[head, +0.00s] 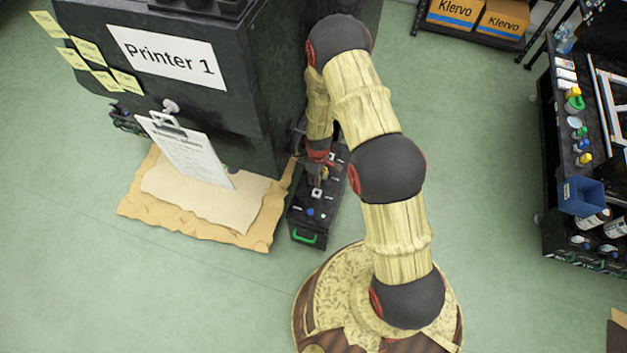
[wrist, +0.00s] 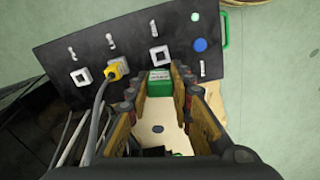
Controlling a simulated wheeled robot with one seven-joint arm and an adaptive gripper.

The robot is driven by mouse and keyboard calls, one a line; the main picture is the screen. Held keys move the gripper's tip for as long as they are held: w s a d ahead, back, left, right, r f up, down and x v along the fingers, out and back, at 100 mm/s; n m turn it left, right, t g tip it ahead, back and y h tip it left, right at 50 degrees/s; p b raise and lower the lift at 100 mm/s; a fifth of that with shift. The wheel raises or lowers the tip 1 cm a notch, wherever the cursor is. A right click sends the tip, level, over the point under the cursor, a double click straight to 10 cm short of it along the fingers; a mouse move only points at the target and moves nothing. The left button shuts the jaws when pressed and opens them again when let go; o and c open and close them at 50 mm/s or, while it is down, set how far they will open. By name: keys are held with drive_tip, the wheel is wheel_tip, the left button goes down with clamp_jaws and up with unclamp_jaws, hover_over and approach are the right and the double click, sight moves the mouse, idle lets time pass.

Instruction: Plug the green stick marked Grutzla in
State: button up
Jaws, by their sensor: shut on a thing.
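In the wrist view, my gripper (wrist: 160,92) is shut on a small green stick (wrist: 159,83) with a pale label too small to read. The stick is between the two fingers, close to a black panel (wrist: 190,60). A white-framed square socket (wrist: 160,55) shows just beyond the stick; I cannot tell whether they touch. A second white-framed socket (wrist: 80,77) is at the left. Between them a yellow plug (wrist: 116,69) with a grey cable sits in another socket. In the head view, my gripper (head: 318,172) is over the panel (head: 296,212), and the stick cannot be made out.
The panel has a blue round button (wrist: 200,45) and a green handle (head: 303,237). The dark Printer 1 machine (head: 215,105) stands beside it, with a clipboard (head: 188,152) on its side. Brown sheets (head: 255,225) lie on the floor. A shelf with bottles (head: 570,200) is at the right.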

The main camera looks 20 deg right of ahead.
wheel_tip(320, 180, down, 3)
drive_tip(key=shift+r+n, duration=0.2)
drive_tip(key=shift+n, duration=1)
drive_tip(key=shift+f+b, duration=1.7)
drive_tip(key=shift+f, duration=1)
drive_tip(key=shift+s+f+b, duration=0.1)
drive_tip(key=shift+f+b, duration=0.6)
drive_tip(key=shift+f, duration=0.15)
drive_tip(key=o, duration=1.1)
drive_tip(key=shift+o, duration=0.5)
drive_tip(key=o, duration=0.4)
drive_tip(key=shift+r+p, duration=2.6)
drive_tip(key=shift+r, duration=1.4)
